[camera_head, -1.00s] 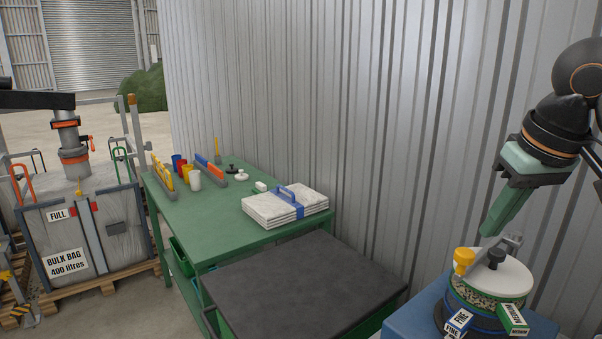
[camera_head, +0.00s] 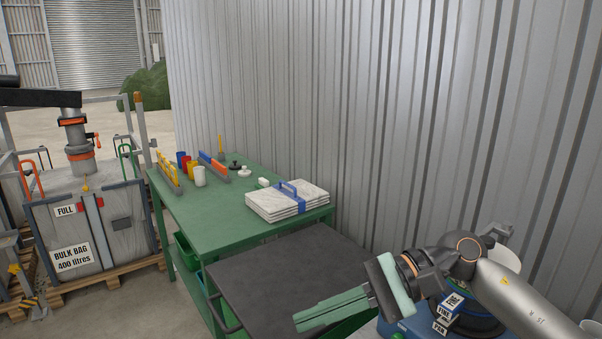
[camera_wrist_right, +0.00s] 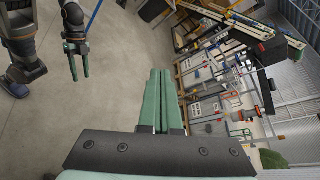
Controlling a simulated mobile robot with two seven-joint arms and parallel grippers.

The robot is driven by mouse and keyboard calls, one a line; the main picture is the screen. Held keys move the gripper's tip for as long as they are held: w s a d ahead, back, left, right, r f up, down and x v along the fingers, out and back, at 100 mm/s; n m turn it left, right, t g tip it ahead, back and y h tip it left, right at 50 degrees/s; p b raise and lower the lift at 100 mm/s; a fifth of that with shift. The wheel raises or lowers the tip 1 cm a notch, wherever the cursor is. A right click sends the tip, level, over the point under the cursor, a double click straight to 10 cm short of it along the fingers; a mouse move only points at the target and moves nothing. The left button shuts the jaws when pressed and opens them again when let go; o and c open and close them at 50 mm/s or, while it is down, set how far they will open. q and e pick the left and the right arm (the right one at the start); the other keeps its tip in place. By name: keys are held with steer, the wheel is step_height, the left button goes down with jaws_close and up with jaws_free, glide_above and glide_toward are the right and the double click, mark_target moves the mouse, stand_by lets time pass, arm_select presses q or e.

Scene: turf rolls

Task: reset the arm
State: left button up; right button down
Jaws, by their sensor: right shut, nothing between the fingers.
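My right arm reaches in from the lower right in the head view. Its gripper (camera_head: 302,318) points left, low over the dark grey top in front of the green table. The green fingers lie together with nothing between them. In the right wrist view the same fingers (camera_wrist_right: 159,75) are side by side and shut, with concrete floor beyond. My left gripper (camera_wrist_right: 78,66) shows at the upper left of that view, with its two green fingers apart and empty. It is not in the head view.
A dark grey top (camera_head: 265,268) lies below the right gripper. The green table (camera_head: 215,210) holds cups, racks and a bundle of white slabs (camera_head: 287,201). Labelled sieves (camera_head: 455,305) are partly hidden behind my right arm. A corrugated wall (camera_head: 330,100) stands behind.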

steer(key=w+d+f+n+t+h, duration=0.2)
steer(key=w+d+f+n+t, duration=0.15)
steer(key=f+n+t, duration=0.8)
steer(key=w+d+f+n+t+h, duration=0.2)
steer(key=d+f+n+t, duration=0.35)
steer(key=n, duration=0.85)
steer(key=s+d+f+m+g+h, duration=0.2)
steer(key=s+f+m, duration=0.6)
steer(key=f, duration=0.4)
steer(key=s+d+f+m+g+h, duration=0.3)
steer(key=s+f+m+h, duration=0.2)
steer(key=s+f+m, duration=0.3)
steer(key=s+f, duration=0.3)
steer(key=f, duration=0.2)
steer(key=shift+d+f+h, duration=0.15)
steer(key=shift+d+h, duration=0.25)
steer(key=shift+m, duration=0.25)
